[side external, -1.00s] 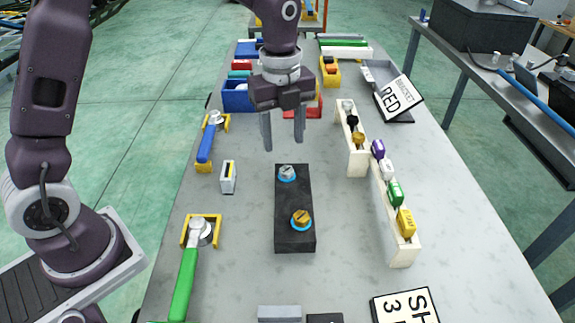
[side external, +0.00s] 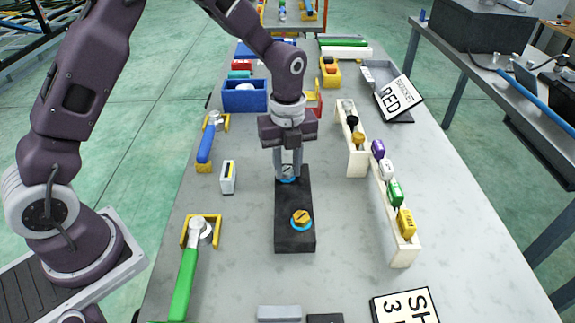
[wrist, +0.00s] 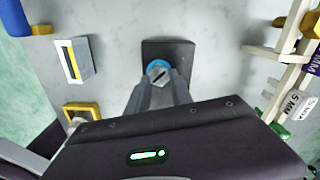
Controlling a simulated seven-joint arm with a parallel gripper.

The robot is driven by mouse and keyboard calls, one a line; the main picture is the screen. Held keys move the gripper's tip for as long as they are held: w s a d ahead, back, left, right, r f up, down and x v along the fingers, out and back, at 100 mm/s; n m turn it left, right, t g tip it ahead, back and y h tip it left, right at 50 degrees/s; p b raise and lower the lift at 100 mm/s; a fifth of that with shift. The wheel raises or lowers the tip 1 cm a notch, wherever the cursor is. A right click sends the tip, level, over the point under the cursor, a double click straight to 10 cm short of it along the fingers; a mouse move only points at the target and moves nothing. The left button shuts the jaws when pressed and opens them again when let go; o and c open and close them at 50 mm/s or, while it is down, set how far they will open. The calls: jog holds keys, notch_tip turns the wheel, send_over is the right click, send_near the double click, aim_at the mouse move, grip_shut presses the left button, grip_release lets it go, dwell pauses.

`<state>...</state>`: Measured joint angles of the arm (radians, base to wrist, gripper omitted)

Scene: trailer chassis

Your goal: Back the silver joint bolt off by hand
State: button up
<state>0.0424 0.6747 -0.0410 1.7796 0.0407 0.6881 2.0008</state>
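The silver joint bolt (side external: 288,171) stands in a blue ring at the far end of a black block (side external: 294,242). A gold bolt (side external: 302,217) in another blue ring sits at the block's near end. My gripper (side external: 287,168) points straight down over the silver bolt, its fingers close together with the bolt head between the tips. In the wrist view the silver bolt's slotted head (wrist: 159,71) shows between the two fingertips (wrist: 158,82), which appear shut on it. The fingers partly hide the bolt and its ring.
A cream rack (side external: 402,258) with coloured-handled tools stands to the right. A green-handled wrench (side external: 184,284) and a blue-handled one (side external: 205,146) lie in yellow holders to the left, near a small white box with a yellow-black face (side external: 228,177). A blue bin (side external: 245,103) stands behind.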

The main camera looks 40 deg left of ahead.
grip_shut()
jog(key=shift+n, duration=0.3)
